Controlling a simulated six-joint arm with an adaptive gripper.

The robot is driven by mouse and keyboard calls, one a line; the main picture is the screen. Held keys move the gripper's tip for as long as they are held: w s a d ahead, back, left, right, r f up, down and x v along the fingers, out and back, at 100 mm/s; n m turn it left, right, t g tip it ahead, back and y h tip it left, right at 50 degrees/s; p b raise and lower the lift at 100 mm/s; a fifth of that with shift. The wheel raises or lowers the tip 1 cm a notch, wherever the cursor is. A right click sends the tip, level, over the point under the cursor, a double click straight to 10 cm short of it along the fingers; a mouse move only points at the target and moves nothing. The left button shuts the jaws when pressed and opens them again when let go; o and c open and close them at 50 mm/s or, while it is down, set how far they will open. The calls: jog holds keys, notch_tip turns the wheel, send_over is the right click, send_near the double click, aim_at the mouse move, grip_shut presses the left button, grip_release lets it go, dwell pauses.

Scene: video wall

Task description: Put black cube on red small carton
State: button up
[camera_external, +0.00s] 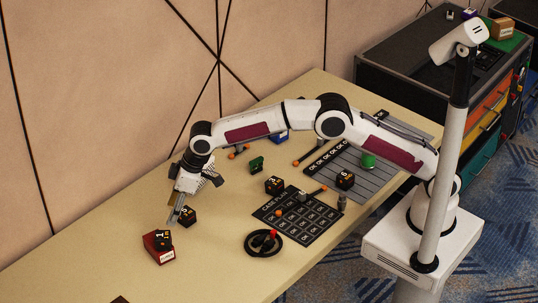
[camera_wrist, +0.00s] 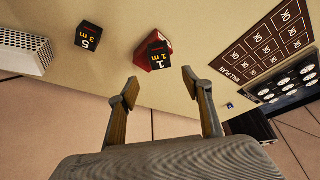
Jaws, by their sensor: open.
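A black cube marked 1 (camera_external: 163,241) rests on top of the red small carton (camera_external: 153,254) near the table's left end. In the wrist view the cube (camera_wrist: 160,58) covers part of the carton (camera_wrist: 149,44). My gripper (camera_external: 175,218) is above and slightly behind them. Its two fingers (camera_wrist: 160,86) are spread apart with nothing between them, and the cube shows beyond the gap, clear of the tips. A second black cube, marked 5 (camera_external: 187,216), lies close beside the gripper and also shows in the wrist view (camera_wrist: 89,37).
More black cubes (camera_external: 274,185) stand near a dark grid mat (camera_external: 298,217). A black ring with a red knob (camera_external: 264,243) lies in front. A white perforated block (camera_wrist: 22,52) shows in the wrist view. The table's left end is mostly clear.

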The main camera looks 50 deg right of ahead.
jog(key=s+d+r+m, duration=0.1)
jog(key=s+d+r, duration=0.1)
jog(key=d+r, duration=0.65)
jog(key=s+d+r+m+t+h, duration=0.15)
jog(key=d+r, duration=0.35)
jog(key=d, duration=0.7)
jog(key=s+d+r+m, duration=0.25)
jog(key=d+r, duration=0.45)
jog(key=d, duration=0.4)
jog(key=s+d+r+m, duration=0.2)
jog(key=s+d, duration=1.1)
jog(key=s, duration=0.1)
jog(key=s+d+f+m+h, duration=0.1)
jog(key=s+d+f, duration=0.2)
jog(key=s, duration=0.4)
jog(key=s+d+f+m, duration=0.1)
jog(key=s+d+f, duration=0.2)
jog(key=s, duration=0.4)
jog(key=shift+s+d+f+t+h, duration=0.2)
jog(key=shift+d+t+h, duration=0.2)
jog(key=shift+d, duration=0.45)
